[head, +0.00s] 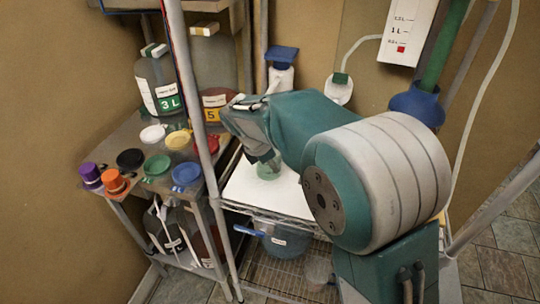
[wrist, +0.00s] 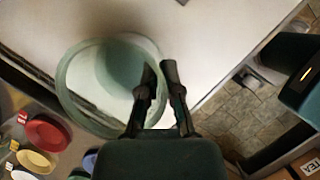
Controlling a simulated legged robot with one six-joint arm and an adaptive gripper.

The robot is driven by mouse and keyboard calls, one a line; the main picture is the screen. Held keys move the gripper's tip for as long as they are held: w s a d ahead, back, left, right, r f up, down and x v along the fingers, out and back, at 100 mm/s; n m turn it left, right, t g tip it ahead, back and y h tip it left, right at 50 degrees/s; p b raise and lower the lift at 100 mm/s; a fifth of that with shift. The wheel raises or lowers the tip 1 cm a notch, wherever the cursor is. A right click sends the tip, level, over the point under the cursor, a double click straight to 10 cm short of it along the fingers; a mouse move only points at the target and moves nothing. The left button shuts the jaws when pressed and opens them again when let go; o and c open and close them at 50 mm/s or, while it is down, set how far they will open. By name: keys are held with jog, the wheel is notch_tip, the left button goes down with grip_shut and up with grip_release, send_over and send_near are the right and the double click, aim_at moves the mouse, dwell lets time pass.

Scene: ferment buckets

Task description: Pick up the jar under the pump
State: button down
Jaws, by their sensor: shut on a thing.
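The jar is a greenish, clear glass vessel (head: 268,170) on the white surface, partly hidden by my gripper (head: 262,158) in the head view. In the wrist view the round rim of the jar (wrist: 68,85) faces the camera, left of the fingers. My gripper (wrist: 159,72) is shut on the jar's right-hand wall, with one finger over the opening and the other outside it. A white bottle with a blue top (head: 282,68), perhaps the pump, stands behind the jar. I cannot tell whether the jar touches the surface.
A metal side table (head: 125,140) on the left holds big jugs and several coloured lids. An upright post (head: 192,90) stands between it and the white shelf (head: 245,190). A blue bucket (head: 287,243) sits below. A green tube (head: 445,45) hangs at right.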

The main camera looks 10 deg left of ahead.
jog(key=s+d, duration=0.4)
jog(key=s, duration=0.7)
jog(key=s+d, duration=0.4)
jog(key=s, duration=0.7)
jog(key=shift+s+d, duration=0.15)
jog(key=shift+s, duration=0.25)
